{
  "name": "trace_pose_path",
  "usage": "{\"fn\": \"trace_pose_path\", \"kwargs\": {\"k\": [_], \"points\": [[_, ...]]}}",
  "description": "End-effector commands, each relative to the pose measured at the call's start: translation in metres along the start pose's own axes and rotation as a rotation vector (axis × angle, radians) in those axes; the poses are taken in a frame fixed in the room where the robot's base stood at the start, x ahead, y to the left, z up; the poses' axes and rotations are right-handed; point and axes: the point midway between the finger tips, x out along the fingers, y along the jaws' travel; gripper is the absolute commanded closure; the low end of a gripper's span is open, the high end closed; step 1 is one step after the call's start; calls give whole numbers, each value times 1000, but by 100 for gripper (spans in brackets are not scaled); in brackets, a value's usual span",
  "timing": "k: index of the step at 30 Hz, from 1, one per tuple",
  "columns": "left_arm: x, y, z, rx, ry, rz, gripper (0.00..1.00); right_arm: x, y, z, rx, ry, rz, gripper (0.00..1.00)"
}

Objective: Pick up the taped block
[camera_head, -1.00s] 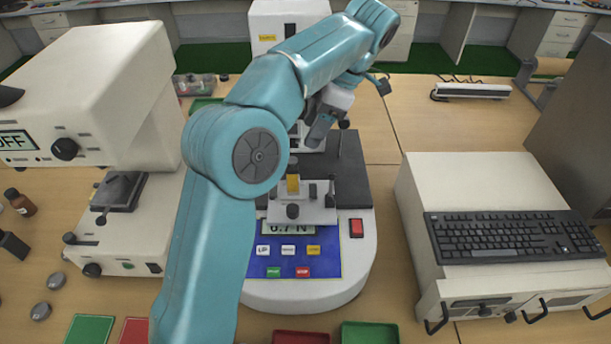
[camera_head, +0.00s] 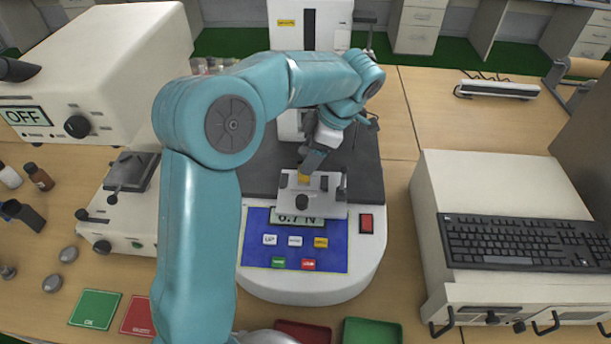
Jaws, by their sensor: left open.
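The taped block shows as a small yellow patch (camera_head: 303,178) at the grey clamp (camera_head: 318,207) of the test machine (camera_head: 375,250); most of it is hidden behind my gripper. My left gripper (camera_head: 310,163) comes down from above, tilted, with its fingers over or right beside the yellow patch. It is open. I cannot tell whether the fingers touch the block or stand around it. My right gripper is not in view.
The machine's column (camera_head: 311,25) stands behind the gripper. A microscope-like device (camera_head: 110,60) is on the left, and a box with a keyboard (camera_head: 520,242) on the right. Red (camera_head: 303,332) and green (camera_head: 372,333) trays lie in front. Green and red mats lie front left.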

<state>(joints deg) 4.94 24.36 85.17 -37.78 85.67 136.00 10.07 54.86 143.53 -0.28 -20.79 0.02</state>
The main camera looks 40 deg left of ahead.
Motion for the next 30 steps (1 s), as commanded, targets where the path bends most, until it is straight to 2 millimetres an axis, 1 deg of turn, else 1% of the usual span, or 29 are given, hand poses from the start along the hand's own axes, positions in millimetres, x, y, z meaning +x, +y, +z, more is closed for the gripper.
{"fn": "trace_pose_path", "kwargs": {"k": [1,3,6,9,15,16,17,18,21,30], "points": [[7,0,0,2,4,-6,43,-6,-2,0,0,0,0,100],[18,1,2,2,4,-7,43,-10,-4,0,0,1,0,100],[33,2,3,1,3,-4,43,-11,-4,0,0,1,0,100],[40,3,4,1,2,-2,43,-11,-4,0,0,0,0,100],[41,3,5,1,1,-1,43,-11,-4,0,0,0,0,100],[41,3,5,1,1,-1,49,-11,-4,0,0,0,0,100],[41,3,5,1,1,-1,59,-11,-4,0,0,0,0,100],[41,3,5,1,1,-2,72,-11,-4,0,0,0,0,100],[40,3,5,1,1,-2,100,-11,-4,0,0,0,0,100],[39,3,4,0,1,-1,100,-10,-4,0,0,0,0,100]]}}
